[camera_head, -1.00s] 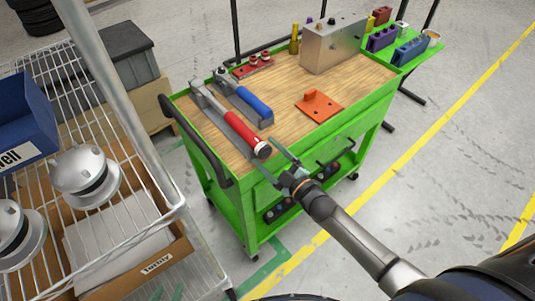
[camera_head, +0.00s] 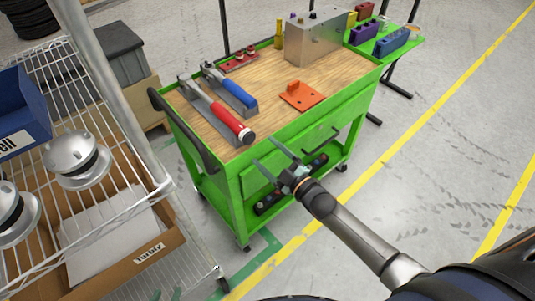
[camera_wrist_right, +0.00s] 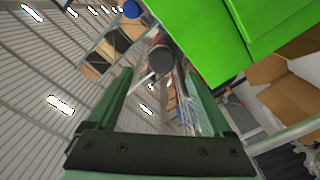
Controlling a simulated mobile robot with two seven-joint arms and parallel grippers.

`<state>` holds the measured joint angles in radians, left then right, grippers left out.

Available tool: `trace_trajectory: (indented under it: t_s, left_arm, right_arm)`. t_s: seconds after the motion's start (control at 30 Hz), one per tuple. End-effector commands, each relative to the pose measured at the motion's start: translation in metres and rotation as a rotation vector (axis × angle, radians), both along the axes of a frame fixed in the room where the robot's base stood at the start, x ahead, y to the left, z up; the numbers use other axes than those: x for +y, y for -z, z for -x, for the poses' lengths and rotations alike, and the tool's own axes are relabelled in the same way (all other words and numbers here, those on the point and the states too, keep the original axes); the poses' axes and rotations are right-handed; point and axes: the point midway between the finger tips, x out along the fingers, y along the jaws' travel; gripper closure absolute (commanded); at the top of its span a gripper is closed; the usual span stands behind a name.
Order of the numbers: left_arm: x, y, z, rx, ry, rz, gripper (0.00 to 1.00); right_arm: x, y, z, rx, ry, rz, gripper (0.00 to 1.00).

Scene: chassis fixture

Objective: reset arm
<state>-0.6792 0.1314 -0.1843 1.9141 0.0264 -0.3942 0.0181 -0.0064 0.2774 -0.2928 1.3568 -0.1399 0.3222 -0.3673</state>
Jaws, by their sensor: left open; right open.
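My right gripper (camera_head: 264,151) is open and empty, its two teal fingers apart. In the picture it lies over the near side of the green cart (camera_head: 300,146), just right of the red-handled tool (camera_head: 231,122). In the right wrist view my right gripper (camera_wrist_right: 158,80) has nothing between its fingers; a dark round end with red behind it (camera_wrist_right: 160,60) shows beyond them.
The cart top holds a blue-handled tool (camera_head: 236,95), an orange bracket (camera_head: 301,96) and a metal box (camera_head: 315,42). A wire rack with silver domed parts (camera_head: 76,158) and a post stands at left. Floor right of the cart is clear.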

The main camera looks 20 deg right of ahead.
Motion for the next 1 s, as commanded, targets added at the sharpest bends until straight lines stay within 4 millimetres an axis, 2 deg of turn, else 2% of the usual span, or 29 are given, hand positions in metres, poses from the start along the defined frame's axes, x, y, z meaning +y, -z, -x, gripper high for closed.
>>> trace_trajectory:
  t_s: [0.3,0.43,0.57,0.7,0.8,0.9,1.0]
  left_arm:
    - [0.000,0.000,0.000,0.000,0.000,0.000,0.50]
    - [0.000,0.000,0.000,-0.001,0.000,0.000,0.50]
    - [0.000,0.000,0.000,-0.001,0.000,0.000,0.50]
    - [0.000,0.000,0.000,-0.001,0.000,0.000,0.50]
    - [0.000,0.000,0.000,-0.001,0.000,0.000,0.50]
    - [0.000,0.000,0.000,-0.001,0.000,0.000,0.50]
    - [0.000,0.000,0.000,-0.001,0.000,0.000,0.50]
  right_arm:
    - [0.000,0.000,0.001,0.003,0.001,-0.002,0.16]
    - [0.003,0.015,0.018,0.077,0.023,-0.048,0.16]
    - [0.008,0.049,0.064,0.271,0.089,-0.173,0.16]
    - [0.011,0.083,0.130,0.528,0.199,-0.334,0.16]
    - [0.012,0.099,0.176,0.689,0.277,-0.431,0.16]
    - [0.012,0.107,0.210,0.806,0.340,-0.499,0.16]
    - [0.012,0.111,0.232,0.878,0.381,-0.541,0.16]
